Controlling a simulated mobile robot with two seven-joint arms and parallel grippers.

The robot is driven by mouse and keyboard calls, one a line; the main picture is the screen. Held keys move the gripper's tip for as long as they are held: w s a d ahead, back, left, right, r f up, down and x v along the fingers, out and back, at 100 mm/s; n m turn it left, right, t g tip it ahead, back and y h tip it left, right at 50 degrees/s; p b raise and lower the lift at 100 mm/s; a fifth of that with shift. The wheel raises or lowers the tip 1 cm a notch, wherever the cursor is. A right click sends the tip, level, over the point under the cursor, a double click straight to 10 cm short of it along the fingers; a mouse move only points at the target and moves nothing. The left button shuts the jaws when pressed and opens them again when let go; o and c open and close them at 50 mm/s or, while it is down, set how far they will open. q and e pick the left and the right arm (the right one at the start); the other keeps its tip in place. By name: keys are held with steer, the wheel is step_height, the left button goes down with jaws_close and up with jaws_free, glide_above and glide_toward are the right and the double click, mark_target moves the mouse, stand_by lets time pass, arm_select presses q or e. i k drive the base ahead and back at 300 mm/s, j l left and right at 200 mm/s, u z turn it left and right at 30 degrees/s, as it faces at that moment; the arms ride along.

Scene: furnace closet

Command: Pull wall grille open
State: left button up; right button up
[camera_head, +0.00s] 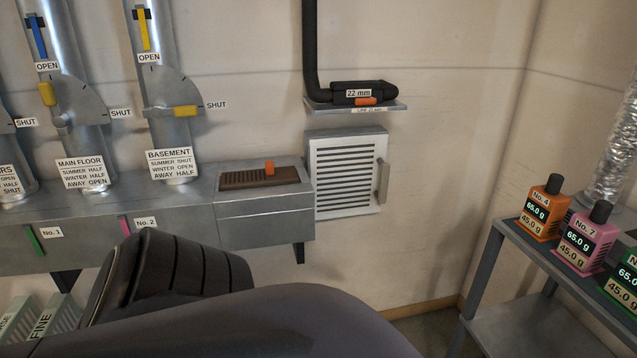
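The wall grille (345,178) is a white louvred panel in a frame on the back wall, right of the grey metal duct box. A vertical grey handle (383,182) stands out at its right side. The grille looks closed, flat against its frame. A dark, rounded part of my own arm fills the bottom middle of the view, below the grille and apart from it. Neither gripper's fingers show in this view.
The duct box (262,217) adjoins the grille's left side. A small shelf (355,107) with a black pipe end is above it. A metal table (540,250) with orange, pink and green bottles stands at right. Wall between grille and table is clear.

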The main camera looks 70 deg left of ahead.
mark_target(349, 177)
steer(key=u, duration=2)
